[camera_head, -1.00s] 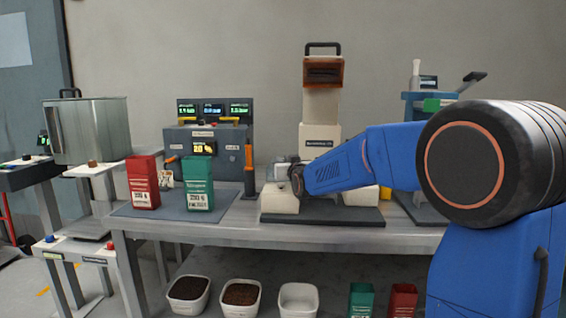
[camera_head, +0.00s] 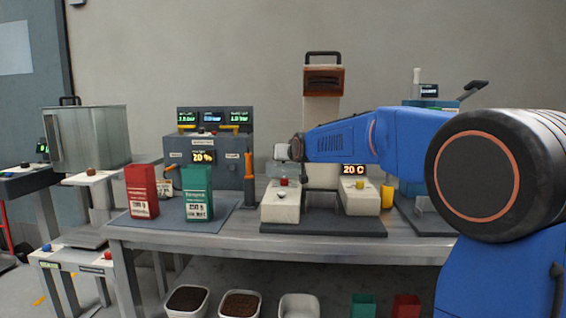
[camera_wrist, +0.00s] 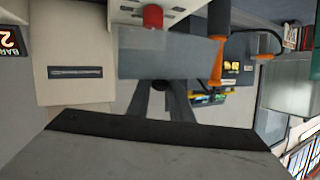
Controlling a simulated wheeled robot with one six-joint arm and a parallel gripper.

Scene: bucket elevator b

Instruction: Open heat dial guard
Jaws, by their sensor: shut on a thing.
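The heat dial guard appears as a clear grey panel (camera_wrist: 165,52) in the wrist view. My gripper (camera_wrist: 162,88) is shut on its near edge. In the head view my gripper (camera_head: 292,152) is above the left white block of the sealer-like machine (camera_head: 280,205), with a small pale part of the guard (camera_head: 281,152) beside it. A red knob (camera_head: 283,182), which looks like the heat dial, shows uncovered on that block's upper face. It also shows in the wrist view (camera_wrist: 153,16), beyond the panel. My arm hides part of the machine.
A "20 C" display (camera_head: 353,170) and a yellow knob (camera_head: 387,196) are on the right block. A red bag (camera_head: 142,190) and a green bag (camera_head: 197,192) stand to the left. Several bins stand below the bench.

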